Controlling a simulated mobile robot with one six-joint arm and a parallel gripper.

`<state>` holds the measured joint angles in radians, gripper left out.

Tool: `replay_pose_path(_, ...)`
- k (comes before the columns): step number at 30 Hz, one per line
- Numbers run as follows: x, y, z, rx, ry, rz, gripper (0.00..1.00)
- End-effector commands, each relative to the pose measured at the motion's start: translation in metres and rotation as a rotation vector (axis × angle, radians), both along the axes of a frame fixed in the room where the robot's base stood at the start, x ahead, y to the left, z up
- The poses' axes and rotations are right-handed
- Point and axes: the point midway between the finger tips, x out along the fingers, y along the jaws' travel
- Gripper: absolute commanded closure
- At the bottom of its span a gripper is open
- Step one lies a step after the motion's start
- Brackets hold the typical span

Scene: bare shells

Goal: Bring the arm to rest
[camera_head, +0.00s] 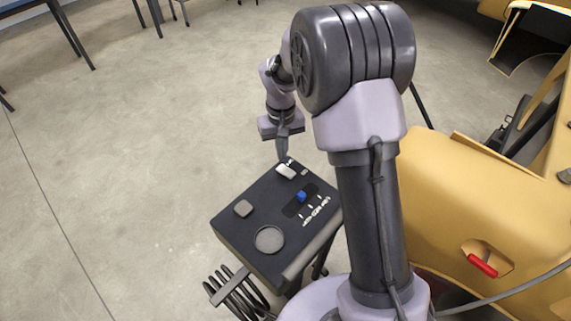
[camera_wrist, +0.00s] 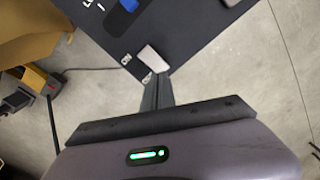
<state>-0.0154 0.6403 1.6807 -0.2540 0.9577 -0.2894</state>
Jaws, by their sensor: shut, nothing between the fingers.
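My gripper (camera_head: 283,153) is shut and empty, pointing down at the far edge of a black control panel (camera_head: 247,222). Its fingertips are close to a white rocker switch (camera_head: 286,171); I cannot tell whether they touch it. In the wrist view the shut fingers (camera_wrist: 157,80) end just below the white switch (camera_wrist: 152,58), beside an "ON" label. My arm is bent forward over the panel's far side.
A yellow shell (camera_head: 460,215) with a red handle (camera_head: 482,265) stands to the right of my arm. A dark coiled thing (camera_head: 236,296) is by the panel's near left corner. Table legs (camera_head: 70,30) show at the upper left. The concrete floor (camera_head: 120,160) to the left is clear.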

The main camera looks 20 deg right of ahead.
Motion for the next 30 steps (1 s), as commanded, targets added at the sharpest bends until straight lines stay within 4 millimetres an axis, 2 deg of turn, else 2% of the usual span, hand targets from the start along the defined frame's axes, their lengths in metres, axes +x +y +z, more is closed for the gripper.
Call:
replay_pose_path(1,0.000,0.000,0.010,0.000,-0.001,0.000,1.00)
replay_pose_path(5,0.000,0.000,0.023,0.000,-0.001,0.000,1.00)
replay_pose_path(17,0.000,0.000,0.021,0.000,0.000,0.000,1.00)
replay_pose_path(20,-0.005,0.001,0.036,0.006,-0.023,-0.016,1.00)
replay_pose_path(23,-0.031,0.004,0.083,0.034,-0.096,-0.079,1.00)
replay_pose_path(24,-0.050,0.007,0.106,0.052,-0.138,-0.115,1.00)
replay_pose_path(26,-0.086,0.011,0.137,0.085,-0.202,-0.175,1.00)
replay_pose_path(27,-0.112,0.013,0.152,0.108,-0.244,-0.213,1.00)
replay_pose_path(30,-0.176,0.020,0.171,0.171,-0.339,-0.300,1.00)
